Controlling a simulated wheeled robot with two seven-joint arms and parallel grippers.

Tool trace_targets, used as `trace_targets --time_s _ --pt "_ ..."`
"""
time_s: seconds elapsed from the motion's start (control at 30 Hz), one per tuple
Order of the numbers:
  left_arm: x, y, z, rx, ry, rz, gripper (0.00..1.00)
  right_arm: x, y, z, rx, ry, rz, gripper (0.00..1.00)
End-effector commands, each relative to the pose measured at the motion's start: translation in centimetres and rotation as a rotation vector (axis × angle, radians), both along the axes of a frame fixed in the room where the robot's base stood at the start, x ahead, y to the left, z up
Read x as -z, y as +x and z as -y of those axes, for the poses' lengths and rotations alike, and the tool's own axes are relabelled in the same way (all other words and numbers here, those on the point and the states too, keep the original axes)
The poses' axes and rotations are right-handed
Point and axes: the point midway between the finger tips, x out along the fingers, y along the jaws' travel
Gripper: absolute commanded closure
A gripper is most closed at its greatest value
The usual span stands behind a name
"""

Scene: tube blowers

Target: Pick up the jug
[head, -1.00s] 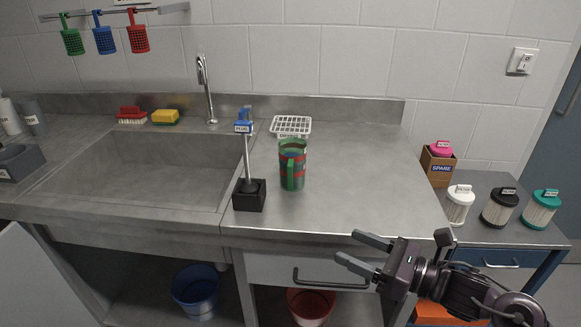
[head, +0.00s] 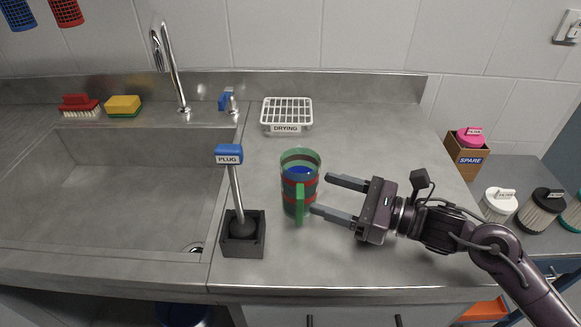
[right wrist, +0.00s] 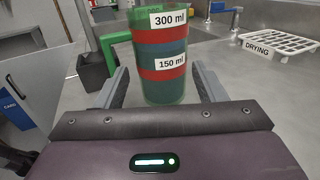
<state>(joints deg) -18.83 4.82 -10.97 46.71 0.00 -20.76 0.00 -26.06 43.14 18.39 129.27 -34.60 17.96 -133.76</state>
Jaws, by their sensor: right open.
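The jug (head: 300,178) is a green see-through cup with red bands and a green handle, upright on the metal counter, with something blue inside. In the right wrist view the jug (right wrist: 162,60) shows labels "300 ml" and "150 ml", and its handle is on the left. My right gripper (head: 320,194) is open and comes from the right, its fingers pointing at the jug. In the right wrist view the jug stands ahead, between the lines of the two fingers (right wrist: 160,88). I cannot tell if the fingertips reach its sides. My left gripper is not in view.
A plug plunger (head: 230,155) stands in a black block (head: 243,245) left of the jug. A white drying rack (head: 287,112) is behind it. The sink (head: 130,180) lies left. Lidded filters (head: 499,205) stand on the right side table. Counter right of the jug is clear.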

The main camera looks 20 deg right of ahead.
Motion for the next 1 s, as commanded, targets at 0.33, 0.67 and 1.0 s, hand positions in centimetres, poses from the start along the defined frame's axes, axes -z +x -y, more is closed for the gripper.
trace_targets --time_s 0.33,0.67,1.0 --pt "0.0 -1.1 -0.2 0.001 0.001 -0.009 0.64 -0.2 1.3 -1.7 -0.001 0.002 0.004 0.36" --pt "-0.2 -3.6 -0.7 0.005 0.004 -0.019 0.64 -0.1 3.2 -4.3 0.0 0.005 0.004 0.36" --pt "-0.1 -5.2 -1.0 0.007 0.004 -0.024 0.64 0.5 4.7 -6.3 -0.001 -0.002 0.002 0.36"
